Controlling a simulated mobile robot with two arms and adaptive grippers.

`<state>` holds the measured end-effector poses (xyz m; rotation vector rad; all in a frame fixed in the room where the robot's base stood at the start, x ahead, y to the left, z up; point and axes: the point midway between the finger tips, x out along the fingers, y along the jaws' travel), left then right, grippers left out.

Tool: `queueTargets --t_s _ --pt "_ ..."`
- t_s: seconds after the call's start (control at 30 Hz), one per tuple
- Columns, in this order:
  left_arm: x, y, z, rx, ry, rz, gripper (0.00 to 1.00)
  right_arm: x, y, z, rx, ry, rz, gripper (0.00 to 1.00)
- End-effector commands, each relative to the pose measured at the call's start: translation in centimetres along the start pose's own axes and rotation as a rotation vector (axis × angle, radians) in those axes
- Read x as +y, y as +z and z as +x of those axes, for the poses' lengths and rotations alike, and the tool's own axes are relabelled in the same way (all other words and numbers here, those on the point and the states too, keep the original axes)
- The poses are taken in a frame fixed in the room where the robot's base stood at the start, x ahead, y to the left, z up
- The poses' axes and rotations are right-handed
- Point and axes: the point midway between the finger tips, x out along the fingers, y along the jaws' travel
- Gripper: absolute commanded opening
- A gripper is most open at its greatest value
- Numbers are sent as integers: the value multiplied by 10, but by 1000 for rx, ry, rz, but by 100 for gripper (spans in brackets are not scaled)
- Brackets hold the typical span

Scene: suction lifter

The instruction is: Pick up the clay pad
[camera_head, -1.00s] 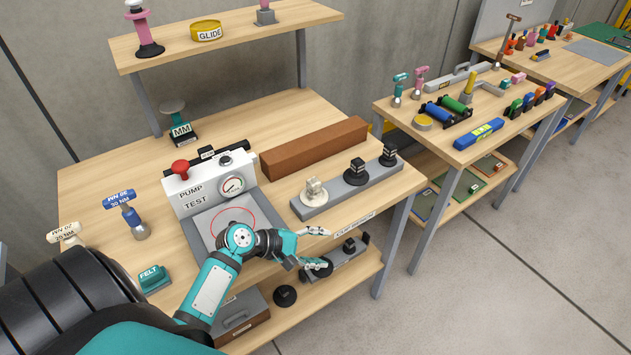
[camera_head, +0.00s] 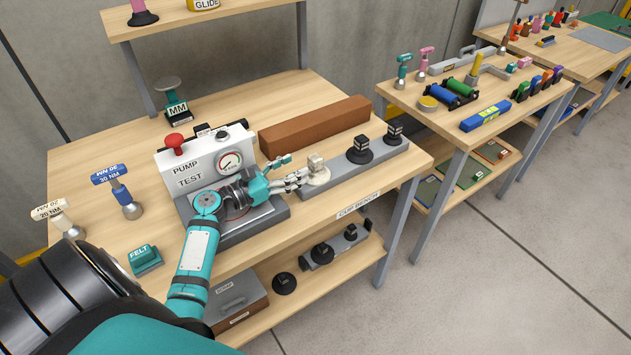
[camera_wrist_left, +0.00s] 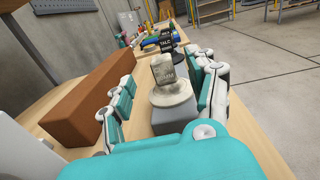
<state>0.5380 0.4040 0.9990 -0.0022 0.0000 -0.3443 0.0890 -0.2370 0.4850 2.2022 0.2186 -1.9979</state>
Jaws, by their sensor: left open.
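The clay pad (camera_head: 317,172) is a pale beige-grey suction cup with a square block on top. It stands upright at the left end of a grey rack (camera_head: 345,170). Two black pads, one near the middle (camera_head: 360,150) and one at the far end (camera_head: 394,134), share that rack. My left gripper (camera_head: 293,175) is open, its fingertips right at the pale pad. Contact cannot be told. My right gripper is not in view.
A long brown block (camera_head: 315,128) lies behind the rack. Felt block (camera_head: 146,259) and upright tools stand at the left. More black pads (camera_head: 322,253) sit on the shelf below.

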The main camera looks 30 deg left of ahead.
Motion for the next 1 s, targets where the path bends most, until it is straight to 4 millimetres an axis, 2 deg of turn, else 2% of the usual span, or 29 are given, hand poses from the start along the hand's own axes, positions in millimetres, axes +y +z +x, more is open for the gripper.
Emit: queueTargets --t_s 0.03,0.07,0.17,0.53,0.87,1.0 --pt "0 -11 1 -1 0 1 58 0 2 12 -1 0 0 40" --pt "0 -4 7 -4 -1 1 58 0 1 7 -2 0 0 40" --pt "0 -3 15 -2 -2 1 58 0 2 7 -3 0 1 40" --pt "0 -4 69 -2 -2 2 58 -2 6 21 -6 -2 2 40" --pt "0 -3 76 1 -1 2 58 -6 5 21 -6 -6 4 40" --pt "0 -3 75 1 -1 2 39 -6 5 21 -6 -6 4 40"
